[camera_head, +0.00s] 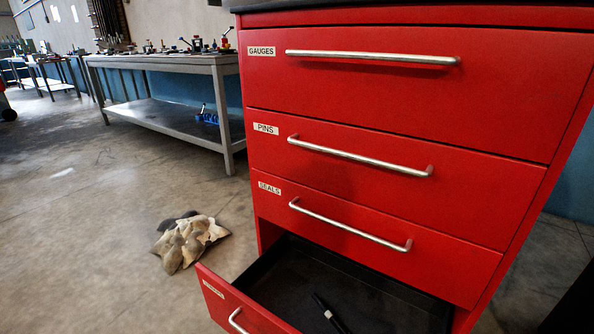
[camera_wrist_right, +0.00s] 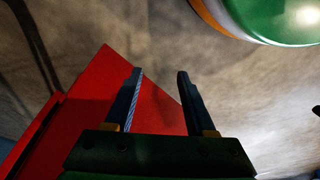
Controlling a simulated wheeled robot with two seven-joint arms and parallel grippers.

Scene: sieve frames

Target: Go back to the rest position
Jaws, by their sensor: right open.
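My right gripper (camera_wrist_right: 158,86) shows in the right wrist view with its two dark fingers apart and nothing between them. A flat red surface (camera_wrist_right: 95,100) lies behind the fingers, and I cannot tell whether they touch it. Neither gripper shows in the head view. My left gripper is in no view.
A red cabinet (camera_head: 400,95) fills the right of the head view. Its GAUGES, PINS and SEALS drawers are shut. The bottom drawer (camera_head: 245,308) stands open with a dark pen-like object (camera_head: 328,312) inside. A crumpled cloth (camera_head: 190,240) lies on the floor. A workbench (camera_head: 165,62) stands behind.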

